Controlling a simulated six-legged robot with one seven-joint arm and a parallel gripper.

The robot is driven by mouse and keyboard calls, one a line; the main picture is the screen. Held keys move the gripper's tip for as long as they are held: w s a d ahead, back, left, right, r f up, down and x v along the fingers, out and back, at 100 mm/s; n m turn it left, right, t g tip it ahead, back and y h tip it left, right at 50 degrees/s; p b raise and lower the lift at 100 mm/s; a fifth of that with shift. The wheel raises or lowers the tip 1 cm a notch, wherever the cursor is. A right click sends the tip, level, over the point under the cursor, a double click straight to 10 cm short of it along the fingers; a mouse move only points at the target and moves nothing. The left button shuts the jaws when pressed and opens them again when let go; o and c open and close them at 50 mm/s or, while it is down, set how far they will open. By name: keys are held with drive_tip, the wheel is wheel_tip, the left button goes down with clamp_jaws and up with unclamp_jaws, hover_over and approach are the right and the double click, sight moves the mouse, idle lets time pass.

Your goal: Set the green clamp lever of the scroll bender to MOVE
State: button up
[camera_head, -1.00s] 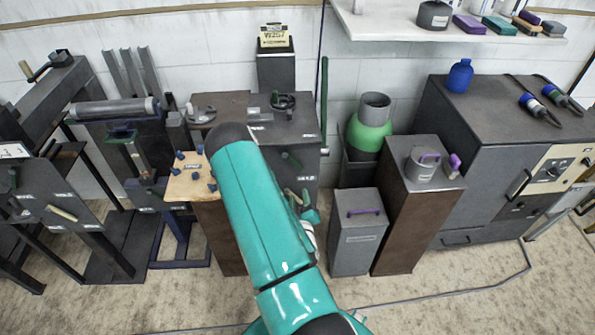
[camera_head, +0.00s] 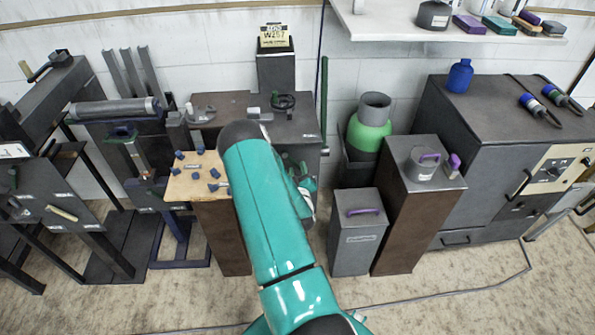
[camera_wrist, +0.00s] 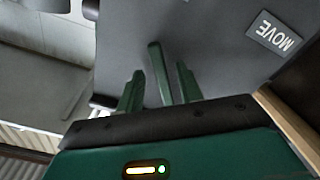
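The green clamp lever (camera_wrist: 159,72) stands out from a grey panel in the wrist view. My gripper (camera_wrist: 160,85) is open, with one green finger on each side of the lever. Gaps show between the lever and both fingers, and I see no contact. A white-lettered MOVE label (camera_wrist: 275,35) is on the panel to the right of the lever. In the head view, my teal arm covers much of the front of the dark cabinet (camera_head: 307,128), and the lever cannot be made out clearly there.
A wooden-topped stand (camera_head: 196,186) with several blue knobs is left of my arm. A grey box (camera_head: 358,240) with a purple handle and a tall brown-sided pedestal (camera_head: 405,220) stand to the right. A green gas bottle (camera_head: 369,135) is behind them. Open floor lies in front.

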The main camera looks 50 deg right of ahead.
drive_tip(key=shift+w+d, duration=0.1)
drive_tip(key=shift+d, duration=0.05)
clamp_jaws()
